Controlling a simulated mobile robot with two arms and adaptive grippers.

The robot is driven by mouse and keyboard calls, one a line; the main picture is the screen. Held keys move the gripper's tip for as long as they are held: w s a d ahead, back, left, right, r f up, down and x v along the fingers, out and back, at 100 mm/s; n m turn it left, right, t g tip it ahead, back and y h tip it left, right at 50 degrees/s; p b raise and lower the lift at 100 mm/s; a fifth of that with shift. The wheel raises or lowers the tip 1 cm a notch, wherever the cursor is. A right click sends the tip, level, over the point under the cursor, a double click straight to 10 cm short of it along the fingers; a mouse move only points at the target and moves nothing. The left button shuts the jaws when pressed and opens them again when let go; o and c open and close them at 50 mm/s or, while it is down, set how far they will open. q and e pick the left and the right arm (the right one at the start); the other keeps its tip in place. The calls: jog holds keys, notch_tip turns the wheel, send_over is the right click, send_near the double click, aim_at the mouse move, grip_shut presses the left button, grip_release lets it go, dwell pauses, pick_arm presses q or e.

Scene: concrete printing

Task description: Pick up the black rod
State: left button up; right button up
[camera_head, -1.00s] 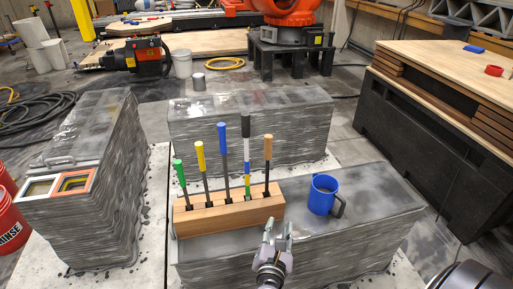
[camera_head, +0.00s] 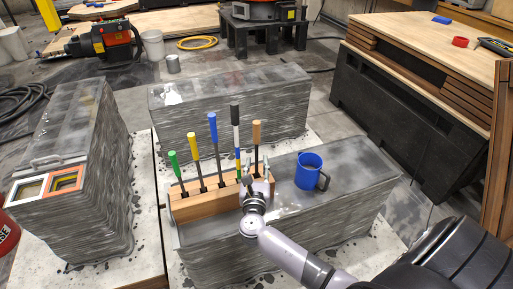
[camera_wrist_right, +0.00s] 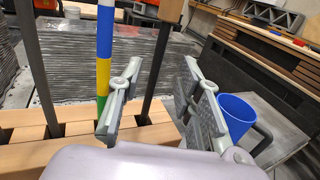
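A wooden block (camera_head: 190,207) holds several upright rods on a grey layered concrete block. The rod with the black top (camera_head: 235,114) has white, blue, yellow and green bands below. In the right wrist view its striped part (camera_wrist_right: 104,45) stands left of the fingers. My right gripper (camera_head: 257,174) is open and empty at the right part of the wooden block. In the right wrist view its fingers (camera_wrist_right: 163,75) are spread, and the dark shaft of the tan-handled rod (camera_wrist_right: 156,72) shows between or beyond them. My left gripper is out of view.
Rods with green (camera_head: 173,164), yellow (camera_head: 194,146) and blue (camera_head: 213,126) handles stand to the left. A blue mug (camera_head: 308,172) stands right of the gripper.

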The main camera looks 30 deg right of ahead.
aim_at(256, 153)
jog(key=x, duration=0.5)
jog(key=shift+w+d+p, duration=0.1)
jog(key=shift+w+p, duration=0.25)
jog(key=shift+p, duration=0.05)
grip_shut()
jog(key=shift+r, duration=0.1)
